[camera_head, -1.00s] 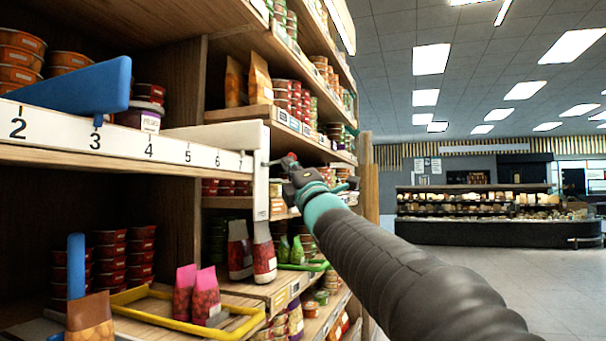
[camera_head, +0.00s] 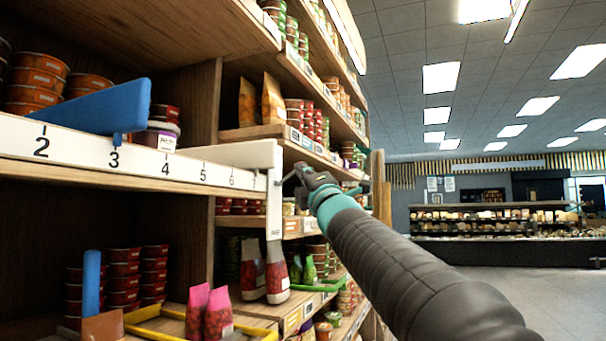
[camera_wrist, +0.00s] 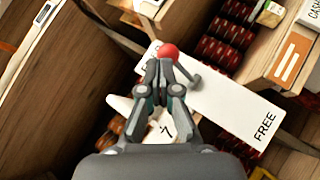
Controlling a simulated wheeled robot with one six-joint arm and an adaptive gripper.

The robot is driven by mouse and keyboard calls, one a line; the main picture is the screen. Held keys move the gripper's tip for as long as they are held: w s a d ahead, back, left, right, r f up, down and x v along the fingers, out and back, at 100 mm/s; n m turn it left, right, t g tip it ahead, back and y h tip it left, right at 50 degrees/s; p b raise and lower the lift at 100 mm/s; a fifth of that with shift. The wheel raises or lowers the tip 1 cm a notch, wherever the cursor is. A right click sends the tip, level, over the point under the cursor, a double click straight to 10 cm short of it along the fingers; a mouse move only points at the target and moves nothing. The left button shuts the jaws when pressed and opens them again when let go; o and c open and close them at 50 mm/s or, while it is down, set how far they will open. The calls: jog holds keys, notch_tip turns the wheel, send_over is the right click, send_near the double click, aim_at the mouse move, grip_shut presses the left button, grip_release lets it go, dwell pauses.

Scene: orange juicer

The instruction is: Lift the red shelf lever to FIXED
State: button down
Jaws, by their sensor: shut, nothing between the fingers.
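FREE is printed at the plate's lower-right end; lettering by the knob is mostly hidden by my fingers. My gripper (camera_wrist: 160,64) is shut and empty, its tips close to the knob; I cannot tell whether they touch. In the head view my gripper (camera_head: 302,176) is just right of the white bracket (camera_head: 274,185), and the red knob cannot be made out.
The numbered white shelf edge (camera_head: 90,151) runs left from the bracket, with a blue wedge (camera_head: 95,110) on it. Stocked shelves stand close behind my gripper. Below are a yellow tray (camera_head: 145,316) and pink bags (camera_head: 208,312). The aisle floor at right is clear.

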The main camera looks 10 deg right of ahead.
jog(key=s+d+f+b, duration=0.1)
jog(key=s+f+b, duration=0.1)
jog(key=s, duration=0.4)
jog(key=s+d+f+b, duration=0.2)
jog(key=s, duration=0.4)
jog(key=shift+b, duration=0.35)
jog(key=shift+f, duration=0.15)
